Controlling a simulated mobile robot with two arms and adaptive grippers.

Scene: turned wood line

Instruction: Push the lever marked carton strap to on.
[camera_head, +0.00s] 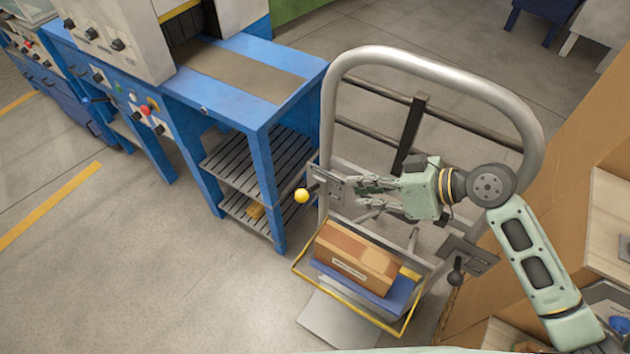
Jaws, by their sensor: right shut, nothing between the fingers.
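A lever with a yellow ball knob (302,195) stands out to the left from a grey plate (334,189) on the left post of the metal frame. A second lever with a dark knob (456,277) sits on a plate (471,254) at the frame's right side. I cannot read any marking on either plate, so I cannot tell which is carton strap. My right gripper (356,189) comes in from the right, its fingers shut and empty, just right of the yellow-knob lever's plate. The knob is clear of the fingers. My left gripper is not in view.
A grey tubular frame (440,68) arches around my right arm. Below, a brown carton (357,258) sits on a blue base inside a yellow rail (352,315). A blue machine table (262,112) stands left; cardboard (572,140) rises at right. Floor at lower left is clear.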

